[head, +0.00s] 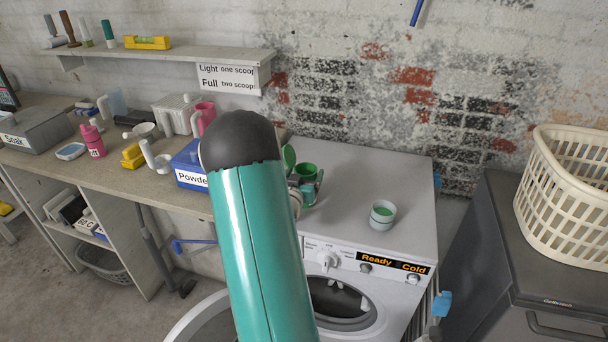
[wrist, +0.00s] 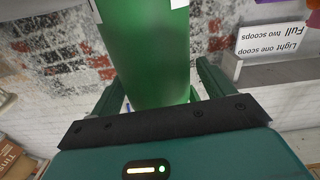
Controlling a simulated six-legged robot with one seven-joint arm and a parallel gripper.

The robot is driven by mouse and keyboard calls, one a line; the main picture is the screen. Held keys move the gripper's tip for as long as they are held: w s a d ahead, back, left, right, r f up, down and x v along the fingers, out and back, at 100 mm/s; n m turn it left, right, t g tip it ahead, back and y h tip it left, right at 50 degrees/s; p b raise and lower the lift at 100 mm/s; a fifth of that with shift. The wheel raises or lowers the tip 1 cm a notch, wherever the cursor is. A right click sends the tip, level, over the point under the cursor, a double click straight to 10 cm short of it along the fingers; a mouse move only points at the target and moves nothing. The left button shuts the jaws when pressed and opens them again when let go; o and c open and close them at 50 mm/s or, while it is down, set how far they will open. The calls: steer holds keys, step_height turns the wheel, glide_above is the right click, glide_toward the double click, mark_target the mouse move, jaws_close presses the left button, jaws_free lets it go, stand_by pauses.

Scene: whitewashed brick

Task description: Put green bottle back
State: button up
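The green bottle fills the middle of the wrist view (wrist: 147,60), between the two fingers of my gripper (wrist: 160,92), with a bit of white at its far end. My gripper appears closed around it. In the head view, my teal arm hides most of the gripper. A green object, apparently the bottle (head: 306,172), shows just right of the arm, above the white washing machine (head: 400,172). Part of it is hidden.
A small pale cup with green contents (head: 382,214) stands on the machine. Left are a cluttered counter (head: 130,172) with a blue Powder box (head: 188,168), and a wall shelf (head: 175,57) with several tools. A cream laundry basket (head: 570,205) stands right. The machine's back right top is clear.

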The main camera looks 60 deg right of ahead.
steer(key=shift+r, duration=0.15)
steer(key=s+a, duration=0.2)
steer(key=a, duration=1)
steer(key=shift+w, duration=0.15)
